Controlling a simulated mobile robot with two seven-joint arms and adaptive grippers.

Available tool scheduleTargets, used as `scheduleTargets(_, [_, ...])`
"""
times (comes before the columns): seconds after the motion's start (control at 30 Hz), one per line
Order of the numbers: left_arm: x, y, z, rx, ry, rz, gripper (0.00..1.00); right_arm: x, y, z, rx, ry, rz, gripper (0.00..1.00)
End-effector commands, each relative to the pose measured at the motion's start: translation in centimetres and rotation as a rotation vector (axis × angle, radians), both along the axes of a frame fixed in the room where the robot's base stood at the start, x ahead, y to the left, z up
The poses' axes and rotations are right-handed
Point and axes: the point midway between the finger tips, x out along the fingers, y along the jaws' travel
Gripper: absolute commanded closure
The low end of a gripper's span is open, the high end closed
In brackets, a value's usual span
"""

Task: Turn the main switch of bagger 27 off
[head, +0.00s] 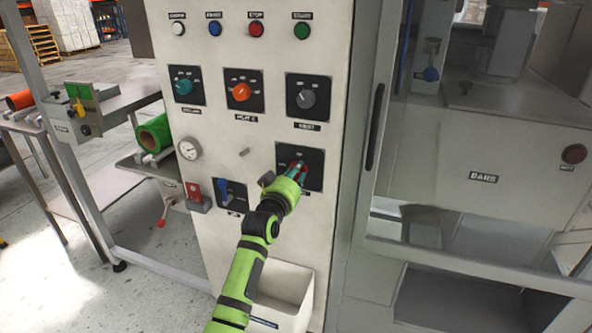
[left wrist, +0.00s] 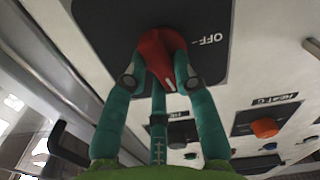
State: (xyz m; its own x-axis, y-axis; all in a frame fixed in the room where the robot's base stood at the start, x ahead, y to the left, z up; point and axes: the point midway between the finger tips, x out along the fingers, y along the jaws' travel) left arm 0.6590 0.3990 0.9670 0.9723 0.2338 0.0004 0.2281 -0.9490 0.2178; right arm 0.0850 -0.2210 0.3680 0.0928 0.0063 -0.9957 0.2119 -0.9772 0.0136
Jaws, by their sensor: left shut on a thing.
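The red main switch knob (left wrist: 158,48) sits on a black plate (left wrist: 110,22) on the machine's white panel. In the head view the knob (head: 299,166) is partly covered by my left gripper (head: 295,171). In the left wrist view the gripper's teal fingers (left wrist: 160,76) close around the knob's sides, and I see no gap. A white mark shows on the knob's lower end there. An "OFF" label (left wrist: 206,39) stands to the right of the knob in that view, upside down. The bagger's number is not readable. My right gripper is not in view.
Teal (head: 183,86), orange (head: 240,92) and grey (head: 307,98) selector knobs sit above the switch. A blue-handled switch (head: 224,190) and a gauge (head: 189,149) are to the left. A door handle (head: 375,126) is close on the right. A white bin (head: 287,283) is below.

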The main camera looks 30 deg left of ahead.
Motion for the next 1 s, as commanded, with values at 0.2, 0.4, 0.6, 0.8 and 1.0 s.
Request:
scheduleTargets(0.2, [0.0,0.1,0.4,-0.2,-0.047,0.001,1.0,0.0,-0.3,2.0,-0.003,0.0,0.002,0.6])
scheduleTargets(0.4, [-0.1,0.3,0.4,-0.386,-0.092,0.001,1.0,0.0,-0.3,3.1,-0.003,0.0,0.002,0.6])
scheduleTargets(0.6, [-0.1,0.4,0.4,-0.57,-0.137,0.001,1.0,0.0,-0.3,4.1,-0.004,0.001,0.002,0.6])
scheduleTargets(0.8, [-0.1,0.5,0.3,-0.757,-0.181,-0.001,1.0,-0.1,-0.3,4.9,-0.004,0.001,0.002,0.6])
scheduleTargets(1.0, [-0.2,0.7,0.2,-0.937,-0.226,0.001,1.0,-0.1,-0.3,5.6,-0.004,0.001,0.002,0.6])
